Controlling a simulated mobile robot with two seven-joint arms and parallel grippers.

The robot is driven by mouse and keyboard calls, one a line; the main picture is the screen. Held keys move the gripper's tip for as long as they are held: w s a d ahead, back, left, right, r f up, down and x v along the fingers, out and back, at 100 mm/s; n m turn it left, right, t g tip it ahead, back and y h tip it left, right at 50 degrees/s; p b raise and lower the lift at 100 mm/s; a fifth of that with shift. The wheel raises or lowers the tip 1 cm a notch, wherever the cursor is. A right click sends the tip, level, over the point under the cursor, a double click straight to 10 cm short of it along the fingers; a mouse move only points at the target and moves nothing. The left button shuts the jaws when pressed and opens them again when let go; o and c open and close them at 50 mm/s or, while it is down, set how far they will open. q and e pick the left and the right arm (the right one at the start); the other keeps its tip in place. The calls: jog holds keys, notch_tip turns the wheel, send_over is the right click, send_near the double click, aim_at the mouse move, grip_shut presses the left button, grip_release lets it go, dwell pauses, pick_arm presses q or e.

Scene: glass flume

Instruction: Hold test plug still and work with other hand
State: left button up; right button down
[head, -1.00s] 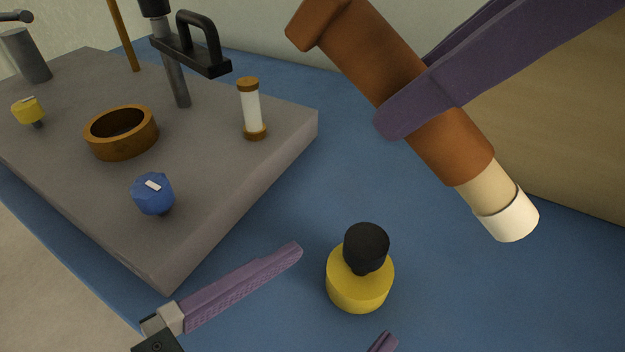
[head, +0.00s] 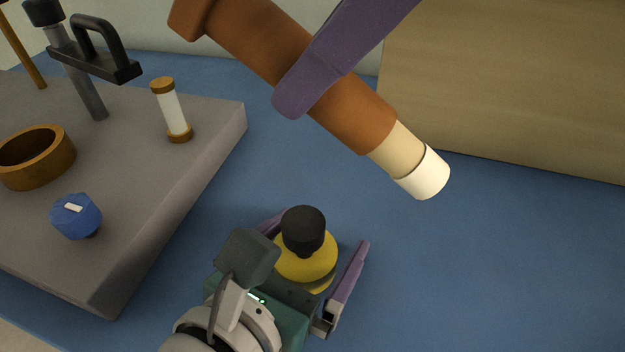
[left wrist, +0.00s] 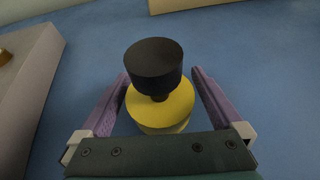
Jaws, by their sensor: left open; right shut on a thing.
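A yellow round plug with a black knob on top (head: 305,262), likely the test plug, stands upright on the blue surface. It also shows in the left wrist view (left wrist: 160,107). My left gripper (head: 322,228) is open, with one purple finger on each side of the yellow body; in the left wrist view (left wrist: 160,76) gaps show beside the body. My right gripper (head: 300,92) is shut on a brown cylindrical tool (head: 250,42) with a cream neck and white tip. The tool is held tilted above the surface, its tip pointing down and right. Only one right finger shows clearly.
A grey slab (head: 125,170) at left carries a brown ring (head: 38,172), a blue knob (head: 76,216), a white tube with brown caps (head: 171,112) and a black handle on a post (head: 95,62). A tan panel (head: 510,80) stands at the back right. The blue surface at right is clear.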

pick_arm(q)
jog(key=shift+c, duration=0.4)
jog(key=c, duration=1.2)
